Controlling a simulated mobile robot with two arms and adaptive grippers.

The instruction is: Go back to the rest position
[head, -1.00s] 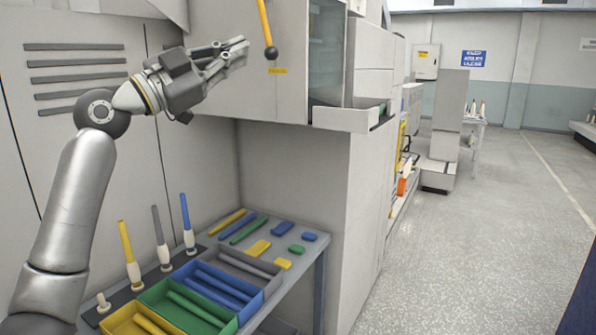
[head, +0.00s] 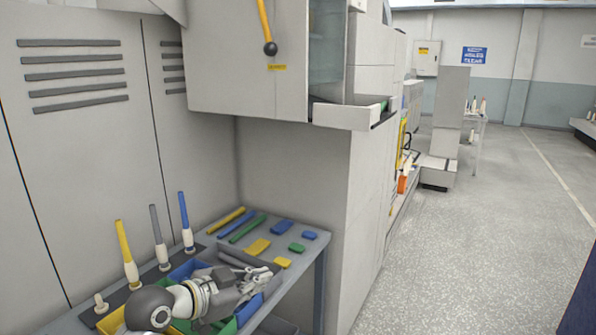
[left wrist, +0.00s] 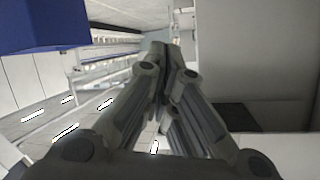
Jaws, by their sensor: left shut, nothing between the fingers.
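My left gripper (head: 262,276) is low in the head view, in front of the trays on the bench, pointing right. Its fingers are together with nothing between them; they also show in the left wrist view (left wrist: 162,60). My left arm and gripper hide most of the blue tray (head: 188,268), green tray (head: 226,327) and yellow tray (head: 110,322). Whether the gripper touches any tray, I cannot tell. My right gripper is in neither view.
Yellow (head: 127,255), grey (head: 159,238) and blue (head: 186,222) bobbins stand upright on the bench (head: 312,246) at its left. Loose coloured bars and blocks lie behind the trays. A grey machine cabinet (head: 290,180) stands behind. Open floor (head: 460,250) lies to the right.

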